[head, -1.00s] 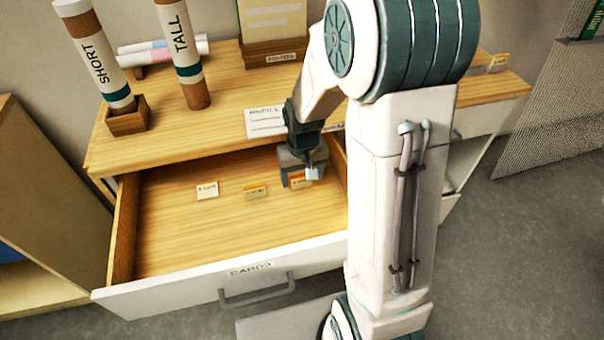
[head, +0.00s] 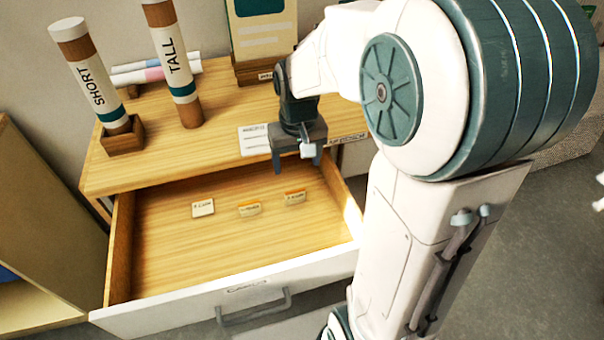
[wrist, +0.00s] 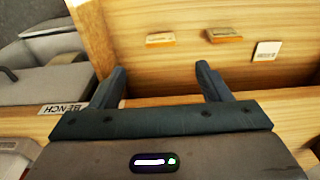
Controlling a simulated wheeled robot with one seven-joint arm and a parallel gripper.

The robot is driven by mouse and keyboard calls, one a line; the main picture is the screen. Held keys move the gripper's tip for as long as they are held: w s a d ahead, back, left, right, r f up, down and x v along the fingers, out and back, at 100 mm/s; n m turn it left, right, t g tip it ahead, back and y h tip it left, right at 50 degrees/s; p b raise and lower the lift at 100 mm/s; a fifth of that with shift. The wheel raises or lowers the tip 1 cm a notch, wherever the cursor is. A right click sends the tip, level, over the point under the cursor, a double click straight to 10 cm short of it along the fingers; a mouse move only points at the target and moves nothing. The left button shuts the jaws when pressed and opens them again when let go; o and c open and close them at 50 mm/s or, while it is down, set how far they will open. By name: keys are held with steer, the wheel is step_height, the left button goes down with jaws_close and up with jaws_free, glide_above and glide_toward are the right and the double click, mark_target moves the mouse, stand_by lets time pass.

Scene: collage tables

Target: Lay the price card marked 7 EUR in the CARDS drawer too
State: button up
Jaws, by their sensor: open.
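The CARDS drawer (head: 160,268) is pulled open, and its wooden floor shows. The cards also show in the wrist view, where the nearest is an orange-edged card (wrist: 160,39). My gripper (head: 298,166) is open and empty, above the back right of the drawer, apart from the cards.
The tabletop (head: 215,132) above the drawer holds a SHORT tube (head: 92,78) in a wooden stand, a TALL tube (head: 175,65), rolled papers (head: 140,76) and a white sheet (head: 254,140). A BENCH label (wrist: 62,109) shows in the wrist view. The drawer's front floor is clear.

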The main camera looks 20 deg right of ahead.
steer(key=s+r+t, duration=0.1)
steer(key=s+r, duration=0.2)
steer(key=s, duration=1.1)
steer(key=shift+r, duration=0.2)
steer(key=shift+w, duration=0.1)
